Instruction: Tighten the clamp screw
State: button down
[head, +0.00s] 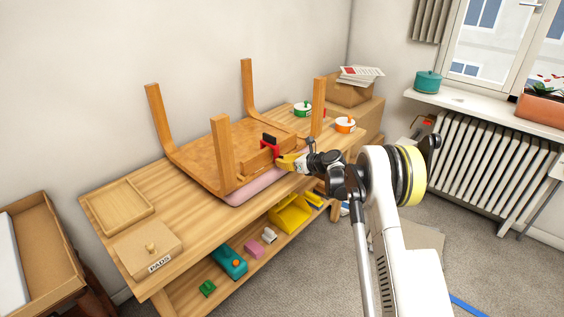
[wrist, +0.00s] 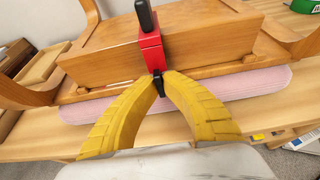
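The red clamp (head: 270,144) sits on the wooden rail of an upturned table (head: 205,155). In the wrist view the clamp (wrist: 151,52) stands upright on the rail's side, with a black upper part pointing up. Its short black screw (wrist: 159,88) sticks out at the bottom, towards me. My gripper (head: 283,162) reaches in from the right at the clamp. In the wrist view the yellow fingers of my gripper (wrist: 162,78) close in on the screw from both sides, their tips at it. The screw's inner end is hidden.
The upturned table lies on a pink pad (head: 238,196) on the workbench (head: 190,220), legs up. A box marked PADS (head: 135,250), a wooden tray (head: 122,212) and green and orange pots (head: 345,125) share the bench. A yellow bin (head: 290,215) is on the lower shelf.

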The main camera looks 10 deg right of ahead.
dwell(0.3)
jog(key=c, duration=1.6)
grip_release()
jog(key=shift+f, duration=0.1)
jog(key=v, duration=1.2)
